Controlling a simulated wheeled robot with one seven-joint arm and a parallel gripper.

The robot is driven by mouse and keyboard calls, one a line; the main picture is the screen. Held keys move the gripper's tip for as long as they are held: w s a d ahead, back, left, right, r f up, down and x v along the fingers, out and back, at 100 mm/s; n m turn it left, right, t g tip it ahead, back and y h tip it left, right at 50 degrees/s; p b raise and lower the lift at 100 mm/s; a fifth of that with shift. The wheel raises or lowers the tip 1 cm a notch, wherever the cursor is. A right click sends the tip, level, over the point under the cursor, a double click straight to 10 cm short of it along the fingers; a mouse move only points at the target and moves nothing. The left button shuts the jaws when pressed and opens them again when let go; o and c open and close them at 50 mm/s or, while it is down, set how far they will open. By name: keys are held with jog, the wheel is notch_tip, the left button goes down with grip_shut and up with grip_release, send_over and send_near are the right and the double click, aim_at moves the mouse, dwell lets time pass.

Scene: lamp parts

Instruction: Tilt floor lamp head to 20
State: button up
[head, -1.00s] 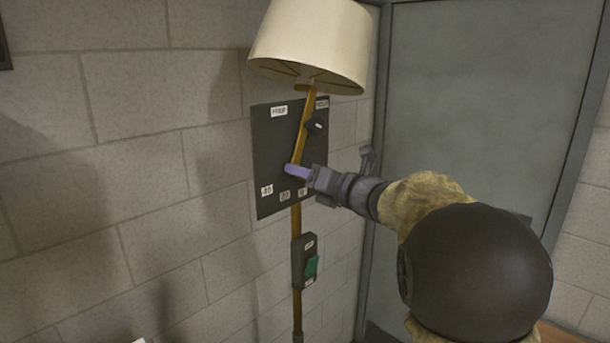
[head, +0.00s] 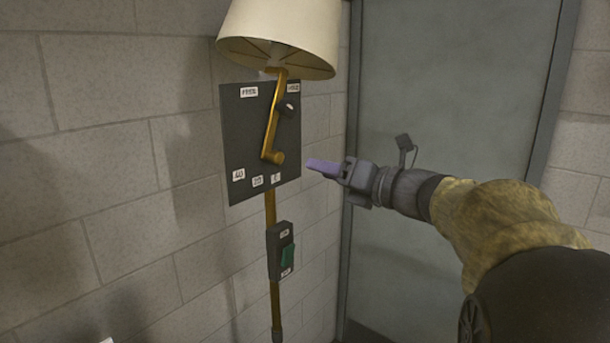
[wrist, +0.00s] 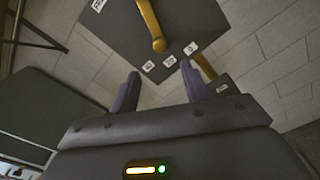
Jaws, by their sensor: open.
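The floor lamp has a cream shade (head: 283,35), tilted, on a brass arm (head: 271,120) that leans up and to the right from a round pivot knob (head: 277,157). Behind the arm is a dark panel (head: 237,130) with small white labels; the lower row seems to read 40, 20 and 0. In the wrist view the arm (wrist: 149,18) and panel (wrist: 115,30) lie beyond my fingers. My gripper (head: 312,165) is open and empty, to the right of the knob and apart from it. In the wrist view its purple fingers (wrist: 160,92) are spread with nothing between them.
A black knob (head: 289,106) sits on the panel's upper right. Below, a switch box with a green rocker (head: 288,255) is on the brass pole (head: 276,302). A block wall (head: 100,200) is behind, and a grey door (head: 450,90) is at the right.

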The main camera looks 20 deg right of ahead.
jog(key=b+v, duration=0.1)
jog(key=v, duration=0.3)
jog(key=shift+d, duration=0.1)
jog(key=s+a+f+n+g+h, duration=0.1)
jog(key=a+f+n+g+h, duration=0.2)
jog(key=f, duration=0.5)
jog(key=s+a+f+n+g, duration=0.25)
jog(key=f+n, duration=0.35)
jog(key=f, duration=0.3)
jog(key=s+a+f+n+g+h, duration=0.1)
jog(key=f+n+g+h, duration=0.2)
jog(key=f, duration=0.5)
jog(key=s+f+n+g+h, duration=0.1)
jog(key=s+f+n+h, duration=0.1)
jog(key=s+f+n, duration=0.2)
jog(key=s+f+n+g+h, duration=0.2)
jog(key=s+f+n, duration=0.3)
jog(key=f+n, duration=0.5)
jog(key=n, duration=0.9)
jog(key=shift+a+h, duration=0.3)
jog(key=shift+a, duration=0.1)
jog(key=shift+s+f+g, duration=0.15)
jog(key=shift+g, duration=0.1)
